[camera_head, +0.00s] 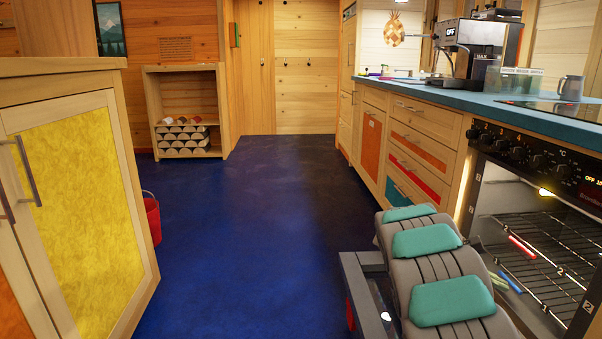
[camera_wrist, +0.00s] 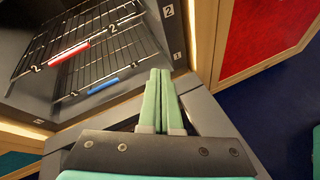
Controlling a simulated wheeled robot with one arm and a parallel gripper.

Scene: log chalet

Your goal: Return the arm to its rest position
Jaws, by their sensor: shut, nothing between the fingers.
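My gripper (camera_wrist: 159,76) shows in the wrist view, its two pale green fingers side by side and shut with nothing between them. The fingers point up the picture, just right of the oven racks and over a grey surface.
The oven (camera_head: 535,235) stands open at the right, with wire racks (camera_wrist: 88,42) inside. Drawers and a blue counter (camera_head: 478,103) run beyond it. A yellow-fronted cabinet (camera_head: 80,210) and a red bucket (camera_head: 152,218) are left. The blue floor (camera_head: 235,225) between is clear.

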